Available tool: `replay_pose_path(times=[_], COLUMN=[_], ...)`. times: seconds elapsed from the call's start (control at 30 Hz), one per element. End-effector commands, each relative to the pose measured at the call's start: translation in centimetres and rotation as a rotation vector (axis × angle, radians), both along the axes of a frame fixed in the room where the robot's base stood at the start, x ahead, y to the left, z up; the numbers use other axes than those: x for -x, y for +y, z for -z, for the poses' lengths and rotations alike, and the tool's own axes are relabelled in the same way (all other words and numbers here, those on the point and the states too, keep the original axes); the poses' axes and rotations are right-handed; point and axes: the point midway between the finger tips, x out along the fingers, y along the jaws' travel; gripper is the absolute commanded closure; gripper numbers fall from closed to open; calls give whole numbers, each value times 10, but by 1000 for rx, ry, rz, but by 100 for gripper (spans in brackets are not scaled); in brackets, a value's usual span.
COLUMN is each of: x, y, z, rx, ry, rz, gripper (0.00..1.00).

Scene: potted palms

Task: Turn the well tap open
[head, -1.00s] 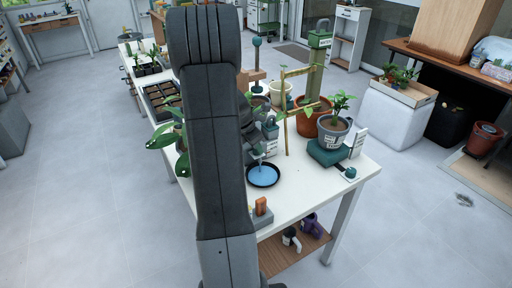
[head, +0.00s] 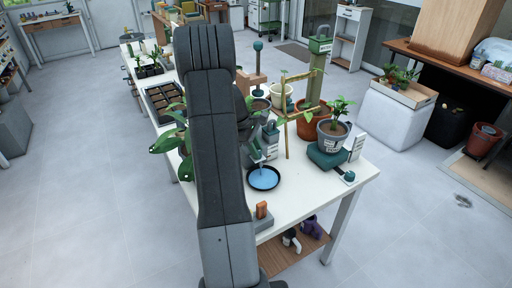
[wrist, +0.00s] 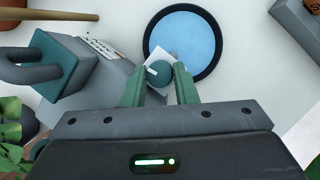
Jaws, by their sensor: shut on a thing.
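In the wrist view, my gripper (wrist: 160,88) has its two green fingers shut around a round teal knob (wrist: 160,72), which I take for the tap. A white square plate with a pale mark sits around the knob. Beside it is the grey well body (wrist: 110,75) with a printed label and a dark handle on a teal top. The labelled grey body also shows in the head view (head: 268,143), partly behind my arm. A black dish (head: 263,189) of blue water lies in front of it. In the head view, my fingers and the knob are hard to make out.
A potted plant (head: 332,134) stands on a teal scale at the right of the white table (head: 310,188). A wooden trellis (head: 286,130) rises behind the well. An orange-topped block (head: 262,211) is near the front edge. Seedling trays (head: 162,103) lie at the back left.

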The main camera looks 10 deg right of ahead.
Motion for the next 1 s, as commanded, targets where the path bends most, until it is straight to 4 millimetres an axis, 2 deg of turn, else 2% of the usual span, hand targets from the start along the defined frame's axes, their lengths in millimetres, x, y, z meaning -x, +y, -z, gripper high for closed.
replay_pose_path(times=[0.33,0.87,0.9,1.0], x=[-1,-1,-1,-1], y=[-1,-1,-1,-1], z=[-1,0,0,0], rx=[0,0,0,0], ry=[-2,-2,-2,-2], rz=[139,164,164,164], gripper=[97,97,72,52])
